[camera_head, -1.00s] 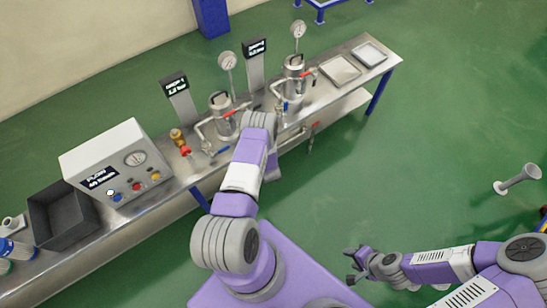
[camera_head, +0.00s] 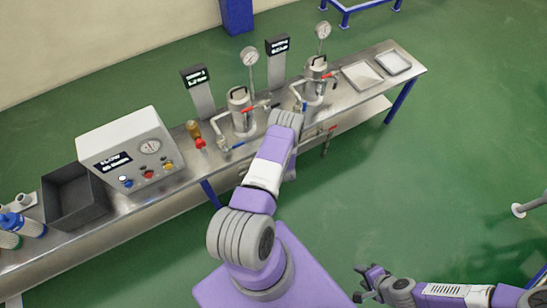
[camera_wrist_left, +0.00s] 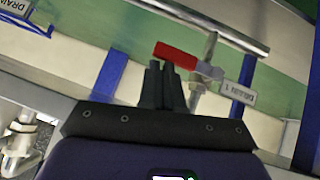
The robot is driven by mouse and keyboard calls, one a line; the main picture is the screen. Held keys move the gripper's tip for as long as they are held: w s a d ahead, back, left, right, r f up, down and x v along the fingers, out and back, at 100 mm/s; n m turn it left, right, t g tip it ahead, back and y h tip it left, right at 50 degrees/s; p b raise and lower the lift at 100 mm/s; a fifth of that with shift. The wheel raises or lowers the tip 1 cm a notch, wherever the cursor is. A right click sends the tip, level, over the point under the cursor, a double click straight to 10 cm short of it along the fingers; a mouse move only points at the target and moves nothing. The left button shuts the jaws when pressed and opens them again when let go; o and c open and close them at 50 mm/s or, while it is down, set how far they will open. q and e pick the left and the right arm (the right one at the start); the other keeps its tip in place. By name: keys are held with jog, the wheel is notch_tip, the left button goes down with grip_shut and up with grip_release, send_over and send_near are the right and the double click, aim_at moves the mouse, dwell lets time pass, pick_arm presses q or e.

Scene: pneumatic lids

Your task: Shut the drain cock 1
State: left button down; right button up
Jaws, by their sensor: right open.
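In the left wrist view a cock with a red lever (camera_wrist_left: 176,54) sits on a silver pipe below the bench edge. A small tag (camera_wrist_left: 237,92) beside it carries upside-down lettering ending in 1; I cannot read it surely. My left gripper's dark fingers (camera_wrist_left: 163,75) are close together, tips just short of the lever; I cannot tell whether they touch it. In the head view my left arm hides that gripper and part of the bench front. A red-handled cock (camera_head: 332,128) shows under the bench edge right of that arm. My right gripper (camera_head: 364,282) is open and empty, over the floor.
The steel bench (camera_head: 345,104) bears two silver vessels (camera_head: 239,100) with gauges, a white control box (camera_head: 130,145), a black bin (camera_head: 74,195) and trays (camera_head: 362,75) at the right end. Blue legs (camera_head: 401,100) support it. The green floor at right is mostly clear.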

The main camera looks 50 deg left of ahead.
pick_arm(q)
jog(key=shift+w, duration=0.15)
jog(key=s+d+r+p, duration=0.1)
jog(key=d+r+p, duration=0.5)
jog(key=r, duration=0.5)
jog(key=shift+s+d, duration=0.25)
jog(key=shift+d, duration=0.25)
jog(key=d+r+m+h, duration=0.1)
jog(key=d+m+h, duration=0.35)
jog(key=d, duration=0.65)
jog(key=s+d+r+m+g+h, duration=0.1)
jog(key=s+d+r+m+h, duration=0.1)
jog(key=d, duration=0.4)
jog(key=s+d+r+m+g+h, duration=0.1)
jog(key=s+d+r+m+h, duration=0.2)
jog(key=d, duration=0.4)
jog(key=s+d+r+m+g+h, duration=0.1)
jog(key=s+d+r+m+h, duration=0.2)
jog(key=d, duration=0.4)
jog(key=shift+s+r+m, duration=0.6)
jog(key=shift+r+m, duration=0.15)
jog(key=shift+m, duration=0.1)
jog(key=shift+d+h, duration=0.1)
jog(key=shift+h, duration=0.15)
